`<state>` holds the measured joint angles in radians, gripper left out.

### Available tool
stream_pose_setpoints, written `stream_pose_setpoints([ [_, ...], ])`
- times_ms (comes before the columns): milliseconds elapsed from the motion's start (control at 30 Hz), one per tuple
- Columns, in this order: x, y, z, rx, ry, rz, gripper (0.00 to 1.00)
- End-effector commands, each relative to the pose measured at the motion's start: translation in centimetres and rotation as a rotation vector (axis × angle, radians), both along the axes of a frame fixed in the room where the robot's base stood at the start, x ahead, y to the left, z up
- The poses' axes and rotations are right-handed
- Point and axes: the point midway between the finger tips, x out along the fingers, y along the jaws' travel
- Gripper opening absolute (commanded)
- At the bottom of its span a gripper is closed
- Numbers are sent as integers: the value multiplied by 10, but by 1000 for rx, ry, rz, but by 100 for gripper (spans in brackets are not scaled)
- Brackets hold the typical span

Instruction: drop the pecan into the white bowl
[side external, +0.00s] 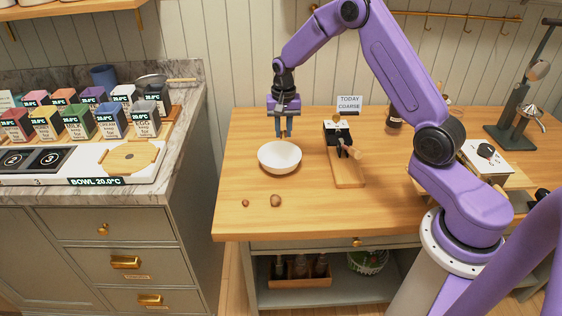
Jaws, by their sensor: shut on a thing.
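The white bowl (280,161) stands upright on the wooden counter, left of its middle. My gripper (283,136) points down at the bowl's far rim, with its fingertips just above or behind that rim; I cannot tell which. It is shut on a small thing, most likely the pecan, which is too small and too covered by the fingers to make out. I see nothing inside the bowl. Two nuts lie on the counter in front of the bowl: a small reddish one (245,203) and a larger round brown one (275,200).
A hand grinder on a wooden board (348,177) stands right of the bowl, with a "TODAY COARSE" sign (349,104) behind it. A dark bottle (394,115) stands farther back. The counter left of the bowl is clear. A separate marble-topped counter with labelled boxes (78,122) is at left.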

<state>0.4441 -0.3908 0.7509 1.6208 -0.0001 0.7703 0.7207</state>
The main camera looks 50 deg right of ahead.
Motion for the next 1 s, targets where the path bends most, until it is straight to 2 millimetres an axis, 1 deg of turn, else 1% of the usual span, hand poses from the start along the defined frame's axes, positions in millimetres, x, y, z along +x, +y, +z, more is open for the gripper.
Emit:
stream_pose_setpoints([
  [300,-1,-1,-34,0,3,0,9],
  [500,0,-1,-49,0,0,0,9],
  [633,0,-1,-54,0,-1,0,9],
  [900,0,-1,-55,0,-1,0,9],
  [933,0,-1,-55,0,-1,0,27],
  [967,0,-1,-55,0,-1,0,37],
  [1000,0,-1,-55,0,-1,0,50],
])
